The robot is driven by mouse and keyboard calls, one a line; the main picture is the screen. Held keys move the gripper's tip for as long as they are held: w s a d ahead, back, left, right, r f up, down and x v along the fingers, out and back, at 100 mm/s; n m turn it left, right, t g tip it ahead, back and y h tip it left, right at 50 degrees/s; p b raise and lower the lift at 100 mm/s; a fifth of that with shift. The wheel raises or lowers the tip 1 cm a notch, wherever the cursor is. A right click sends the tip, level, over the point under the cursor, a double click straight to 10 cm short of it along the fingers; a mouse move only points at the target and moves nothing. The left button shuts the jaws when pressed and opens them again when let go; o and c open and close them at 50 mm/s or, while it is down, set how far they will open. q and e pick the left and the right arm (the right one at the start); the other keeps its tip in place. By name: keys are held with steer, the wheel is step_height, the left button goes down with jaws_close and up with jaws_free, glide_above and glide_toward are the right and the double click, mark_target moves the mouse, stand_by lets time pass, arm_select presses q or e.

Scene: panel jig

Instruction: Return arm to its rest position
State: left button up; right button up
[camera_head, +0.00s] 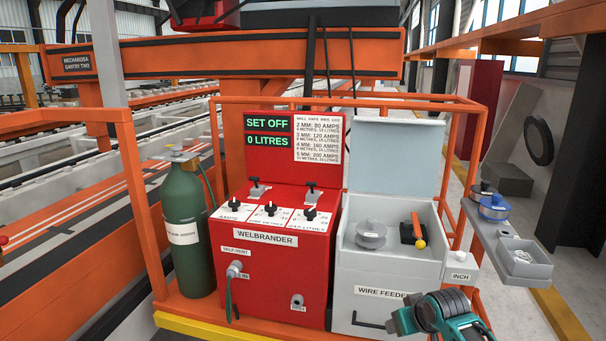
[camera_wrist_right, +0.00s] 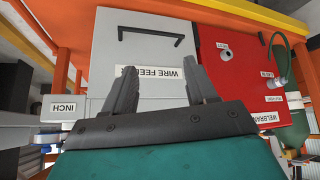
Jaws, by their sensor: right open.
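My right gripper (camera_wrist_right: 163,75) is open and empty in the right wrist view. Its two dark fingers point toward the front of the light grey wire feeder (camera_wrist_right: 104,70), with the feeder's label seen between them. In the head view my right arm, teal and black, comes in at the bottom right in front of the wire feeder (camera_head: 385,265). Its fingers cannot be made out there. My left arm and gripper are not in view.
The red welder cabinet (camera_head: 262,272) stands left of the feeder, with a green gas cylinder (camera_head: 183,220) beyond it. An orange rail frame (camera_head: 150,235) surrounds them. A grey side shelf (camera_head: 490,232) holds spools and a small tray (camera_head: 525,262). The feeder's lid (camera_head: 397,155) is raised.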

steer(key=s+a+f+t+y, duration=0.1)
steer(key=s+a+f, duration=0.1)
steer(key=s+f, duration=0.45)
steer(key=s+a+f+t, duration=0.1)
steer(key=s+a+f, duration=0.15)
steer(key=s, duration=0.75)
steer(key=s+r+t, duration=0.1)
steer(key=s, duration=1.1)
steer(key=shift+s+a+r+t, duration=0.2)
steer(key=shift+s+t, duration=0.1)
steer(key=shift+s, duration=0.1)
